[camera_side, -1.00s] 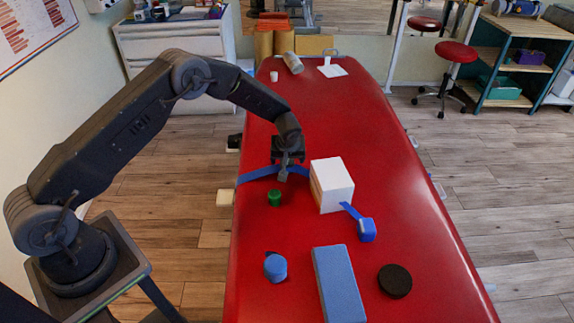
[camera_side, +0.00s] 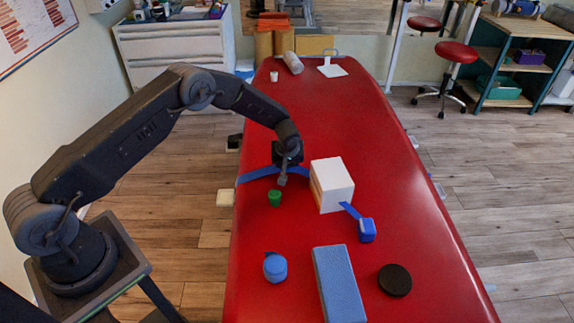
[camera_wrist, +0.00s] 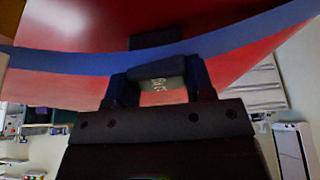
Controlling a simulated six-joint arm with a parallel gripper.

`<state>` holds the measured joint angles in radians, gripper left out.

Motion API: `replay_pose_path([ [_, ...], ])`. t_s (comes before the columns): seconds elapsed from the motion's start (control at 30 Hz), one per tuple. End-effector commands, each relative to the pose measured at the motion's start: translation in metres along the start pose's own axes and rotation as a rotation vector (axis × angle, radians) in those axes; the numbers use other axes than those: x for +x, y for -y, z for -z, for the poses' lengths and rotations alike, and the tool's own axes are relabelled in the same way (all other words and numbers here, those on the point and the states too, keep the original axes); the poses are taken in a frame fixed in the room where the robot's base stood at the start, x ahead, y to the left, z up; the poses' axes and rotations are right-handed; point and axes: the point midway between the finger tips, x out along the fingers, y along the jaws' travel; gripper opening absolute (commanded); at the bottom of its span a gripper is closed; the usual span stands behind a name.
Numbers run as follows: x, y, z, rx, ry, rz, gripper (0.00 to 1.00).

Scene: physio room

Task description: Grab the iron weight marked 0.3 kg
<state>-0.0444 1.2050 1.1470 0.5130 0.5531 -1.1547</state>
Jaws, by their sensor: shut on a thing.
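My gripper (camera_side: 284,176) is over the red treatment table, left of the white box, by the blue band. In the wrist view my gripper (camera_wrist: 157,84) is shut on a dark block, the iron weight (camera_wrist: 160,72), held between its two fingers. A pale marking shows on the weight's near face; I cannot read it with certainty. In the side view the weight is hard to tell from the dark gripper. The blue band (camera_side: 257,174) crosses the table beside the gripper and passes close beyond it in the wrist view (camera_wrist: 72,61).
The white box (camera_side: 333,185) stands close right of my gripper. A green cup (camera_side: 274,198) is just in front. Nearer are a blue roll (camera_side: 275,268), blue block (camera_side: 339,284), black disc (camera_side: 394,281) and blue item (camera_side: 366,230).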

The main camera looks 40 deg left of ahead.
Motion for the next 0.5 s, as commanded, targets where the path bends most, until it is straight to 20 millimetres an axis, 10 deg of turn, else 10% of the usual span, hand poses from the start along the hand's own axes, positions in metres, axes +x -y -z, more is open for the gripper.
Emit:
replay_pose_path([
  [0.5, -0.0042, -0.0007, 0.0023, -0.001, -0.002, -0.002, 0.16],
])
